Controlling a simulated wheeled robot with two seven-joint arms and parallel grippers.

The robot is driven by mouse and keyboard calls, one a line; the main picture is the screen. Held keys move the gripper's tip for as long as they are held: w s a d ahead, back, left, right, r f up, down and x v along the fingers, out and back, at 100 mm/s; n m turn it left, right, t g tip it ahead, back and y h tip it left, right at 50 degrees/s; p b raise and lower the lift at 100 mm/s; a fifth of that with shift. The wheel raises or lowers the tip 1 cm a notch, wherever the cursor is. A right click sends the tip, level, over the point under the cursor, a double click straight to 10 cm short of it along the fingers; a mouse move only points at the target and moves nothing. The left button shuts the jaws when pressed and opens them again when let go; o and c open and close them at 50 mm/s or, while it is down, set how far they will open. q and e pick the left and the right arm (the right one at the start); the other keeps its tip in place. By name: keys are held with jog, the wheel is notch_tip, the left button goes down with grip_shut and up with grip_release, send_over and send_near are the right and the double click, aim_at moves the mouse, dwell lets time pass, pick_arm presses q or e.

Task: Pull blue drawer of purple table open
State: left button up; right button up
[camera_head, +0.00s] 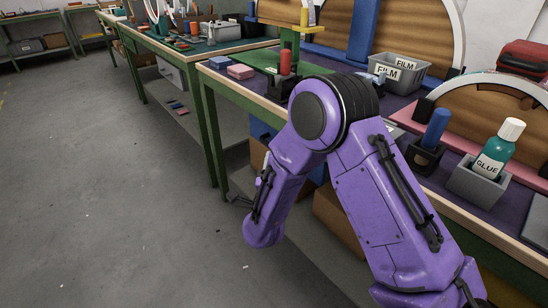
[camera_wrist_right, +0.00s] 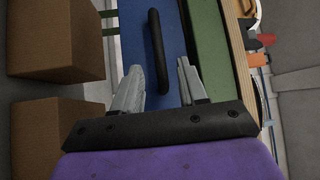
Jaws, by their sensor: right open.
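The purple-topped table (camera_head: 458,190) has a wooden edge and green legs and runs along the right of the head view. The blue drawer front (camera_wrist_right: 180,35) fills the upper middle of the right wrist view, with a black bar handle (camera_wrist_right: 156,45) on it. A piece of blue (camera_head: 262,130) shows under the table edge in the head view. My right gripper (camera_wrist_right: 160,64) is open, and its two grey fingers appear on either side of the handle's lower end. I cannot tell whether they touch it. My purple right arm hides much of the table front. My left gripper is out of view.
Cardboard boxes (camera_wrist_right: 55,40) lie beside the drawer in the wrist view. A green strip (camera_wrist_right: 218,60) borders its other side. The tabletop carries a glue bottle (camera_head: 496,150), a film bin (camera_head: 399,70) and wooden arches.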

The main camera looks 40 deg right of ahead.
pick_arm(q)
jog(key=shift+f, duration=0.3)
pick_arm(e)
jog(key=x, duration=0.5)
jog(key=shift+w+d, duration=0.15)
jog(key=shift+w, duration=0.05)
